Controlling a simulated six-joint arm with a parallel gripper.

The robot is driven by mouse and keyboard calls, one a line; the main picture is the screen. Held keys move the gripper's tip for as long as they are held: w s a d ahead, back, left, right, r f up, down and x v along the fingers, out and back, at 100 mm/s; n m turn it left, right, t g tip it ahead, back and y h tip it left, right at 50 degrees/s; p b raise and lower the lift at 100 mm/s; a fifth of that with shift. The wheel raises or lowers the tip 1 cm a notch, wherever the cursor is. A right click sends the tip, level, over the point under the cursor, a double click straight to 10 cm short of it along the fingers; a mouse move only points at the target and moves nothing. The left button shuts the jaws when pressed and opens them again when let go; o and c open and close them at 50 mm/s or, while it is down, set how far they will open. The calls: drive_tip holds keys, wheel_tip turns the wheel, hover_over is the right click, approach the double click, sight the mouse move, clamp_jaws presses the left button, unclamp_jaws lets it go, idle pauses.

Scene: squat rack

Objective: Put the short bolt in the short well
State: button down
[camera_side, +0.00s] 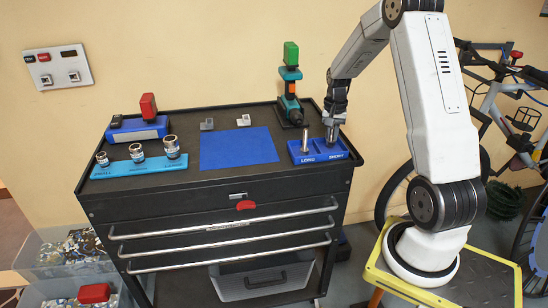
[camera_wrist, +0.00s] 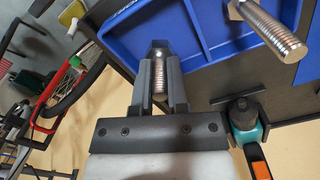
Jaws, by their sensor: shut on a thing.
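My gripper (camera_side: 331,140) points down over the short well of the blue two-well tray (camera_side: 320,158) at the right end of the cart top. In the wrist view, my gripper (camera_wrist: 160,92) is shut on the short bolt (camera_wrist: 160,76), with its dark hex head at the fingertips and its threaded shank back between the fingers. The short bolt cannot be made out in the side view. The blue tray (camera_wrist: 124,35) lies beyond the head; whether the head touches its floor I cannot tell. A long bolt (camera_side: 305,141) stands upright in the long well and also shows in the wrist view (camera_wrist: 270,28).
A green and teal driver (camera_side: 290,85) stands behind the tray. A blue mat (camera_side: 238,148) lies bare to the left, with two small grey brackets behind it. A light-blue rail (camera_side: 140,167) with sockets and a blue block with a red-topped tool are farther left.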

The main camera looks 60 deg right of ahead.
drive_tip(key=shift+f, duration=0.9)
drive_tip(key=shift+f, duration=0.1)
drive_tip(key=c, duration=0.6)
unclamp_jaws()
wheel_tip(320, 180, up, 12)
drive_tip(key=shift+r, duration=0.1)
